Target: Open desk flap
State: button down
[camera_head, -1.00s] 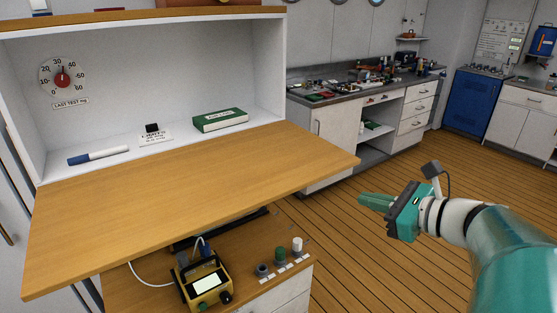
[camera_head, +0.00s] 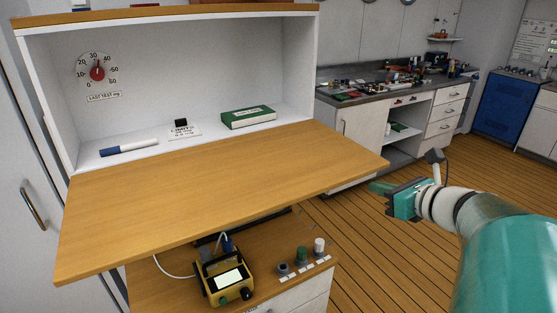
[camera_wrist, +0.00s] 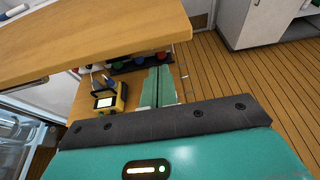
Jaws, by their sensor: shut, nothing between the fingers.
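The desk flap (camera_head: 215,190) is a wide wooden board. It stands out roughly level from the white cabinet, with the compartment above it uncovered.
Below the flap, a yellow meter (camera_head: 228,278) and several knobs (camera_head: 302,254) sit on a lower wooden top. The compartment holds a marker (camera_head: 128,148) and a green box (camera_head: 248,117). A cluttered workbench (camera_head: 385,85) stands behind. Wooden floor (camera_head: 370,240) is clear at right.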

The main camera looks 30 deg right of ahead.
notch_tip(320, 180, up, 12)
jog(key=g, duration=0.2)
jog(key=shift+w, duration=0.45)
dwell(0.3)
jog(key=shift+a+f, duration=0.1)
jog(key=shift+f, duration=0.15)
